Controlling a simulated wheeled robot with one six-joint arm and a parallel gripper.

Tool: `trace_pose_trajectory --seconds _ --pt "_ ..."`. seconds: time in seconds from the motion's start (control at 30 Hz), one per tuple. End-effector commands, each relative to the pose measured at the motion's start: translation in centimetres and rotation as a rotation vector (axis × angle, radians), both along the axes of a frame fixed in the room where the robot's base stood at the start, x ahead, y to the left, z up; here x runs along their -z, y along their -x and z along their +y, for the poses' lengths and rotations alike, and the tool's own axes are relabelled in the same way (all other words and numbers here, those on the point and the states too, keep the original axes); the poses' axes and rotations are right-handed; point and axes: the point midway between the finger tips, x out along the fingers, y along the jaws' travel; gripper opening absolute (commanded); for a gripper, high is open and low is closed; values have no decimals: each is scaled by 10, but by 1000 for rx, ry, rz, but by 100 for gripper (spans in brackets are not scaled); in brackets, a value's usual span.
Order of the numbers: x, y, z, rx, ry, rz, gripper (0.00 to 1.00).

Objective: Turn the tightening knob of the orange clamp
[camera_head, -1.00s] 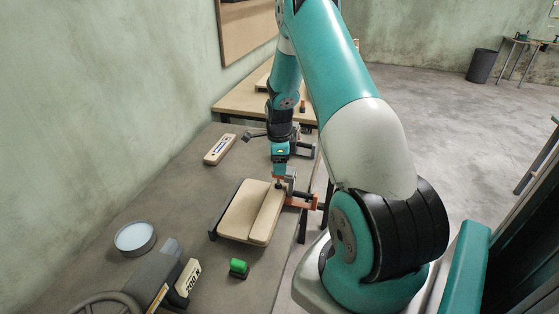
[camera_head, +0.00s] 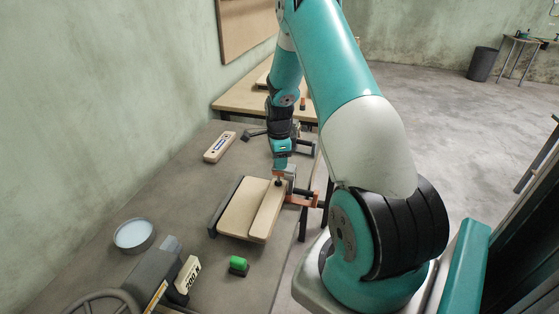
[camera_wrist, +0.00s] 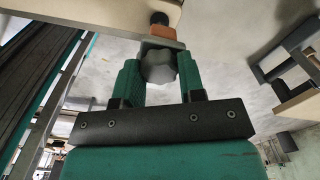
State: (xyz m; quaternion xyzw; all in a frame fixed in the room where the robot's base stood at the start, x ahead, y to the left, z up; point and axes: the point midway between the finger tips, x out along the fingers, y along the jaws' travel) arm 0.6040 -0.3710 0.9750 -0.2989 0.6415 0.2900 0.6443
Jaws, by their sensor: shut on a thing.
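My gripper (camera_head: 281,166) is above the clamp in the head view, shut on the knob. The knob is hard to make out in the head view.
A green-topped block (camera_head: 238,265), a round blue-grey dish (camera_head: 134,235), a pale bar (camera_head: 219,147) and a machine with a handwheel (camera_head: 105,305) stand on the grey table (camera_head: 180,195). A wall runs along the left. Open floor lies to the right.

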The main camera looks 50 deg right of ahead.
Motion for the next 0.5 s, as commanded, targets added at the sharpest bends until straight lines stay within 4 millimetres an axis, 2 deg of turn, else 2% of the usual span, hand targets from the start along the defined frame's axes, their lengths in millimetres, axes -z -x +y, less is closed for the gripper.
trace_pose_trajectory --seconds 0.5 --pt "0 -1 0 -470 16 -8 13"
